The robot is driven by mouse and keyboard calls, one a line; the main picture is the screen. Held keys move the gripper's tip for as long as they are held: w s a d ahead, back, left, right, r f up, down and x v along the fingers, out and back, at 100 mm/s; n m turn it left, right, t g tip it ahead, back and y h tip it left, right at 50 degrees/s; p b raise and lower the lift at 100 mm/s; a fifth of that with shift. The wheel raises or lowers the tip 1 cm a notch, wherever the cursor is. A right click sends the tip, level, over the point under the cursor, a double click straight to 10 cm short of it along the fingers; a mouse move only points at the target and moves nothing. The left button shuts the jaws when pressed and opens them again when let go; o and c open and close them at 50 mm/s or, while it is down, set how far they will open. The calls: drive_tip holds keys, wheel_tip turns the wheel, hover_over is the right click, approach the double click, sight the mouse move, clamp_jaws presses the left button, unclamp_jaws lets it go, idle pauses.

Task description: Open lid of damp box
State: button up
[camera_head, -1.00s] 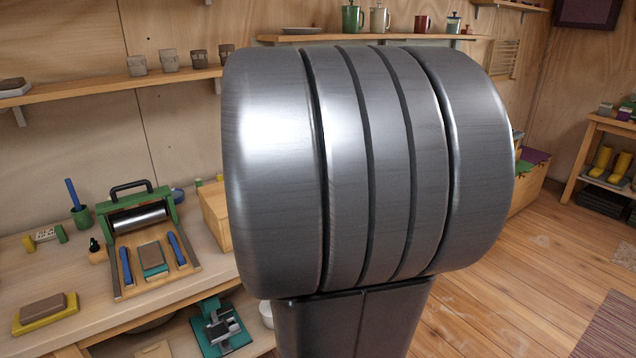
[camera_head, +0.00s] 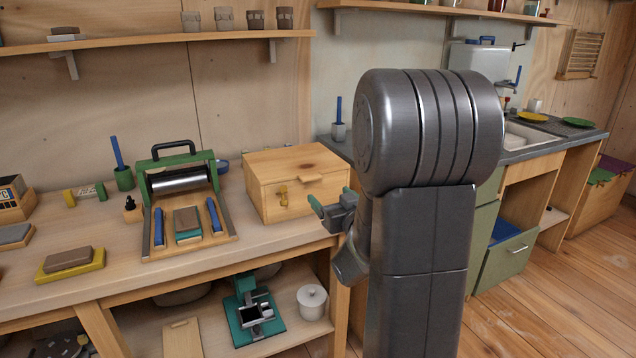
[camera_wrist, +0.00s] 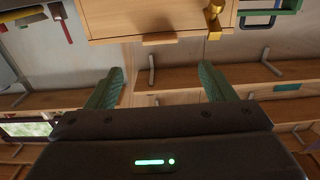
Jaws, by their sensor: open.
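The damp box appears to be the pale wooden box (camera_head: 262,205) on the workbench, with its lid (camera_head: 295,160) shut. A brass latch (camera_head: 283,194) is on its front, and a small wooden tab (camera_head: 307,178) projects at the lid's front edge. My gripper (camera_head: 332,199) is open and empty, in front of the box's right side and apart from it. In the wrist view, my green fingers (camera_wrist: 160,86) are spread, with the box (camera_wrist: 130,15) upside down at the top and its brass latch (camera_wrist: 213,20) right of centre.
A green-framed roller press (camera_head: 180,180) stands left of the box on the workbench (camera_head: 210,258). A wall shelf (camera_head: 150,43) with cups runs above. A sink counter (camera_head: 530,145) lies behind my arm to the right. The lower shelf holds a green device (camera_head: 255,310) and a white jar (camera_head: 312,300).

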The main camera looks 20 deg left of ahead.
sight(313, 178)
drive_tip(key=x, duration=1)
drive_tip(key=shift+w+a, duration=0.25)
drive_tip(key=shift+w, duration=0.05)
drive_tip(key=c, duration=1.4)
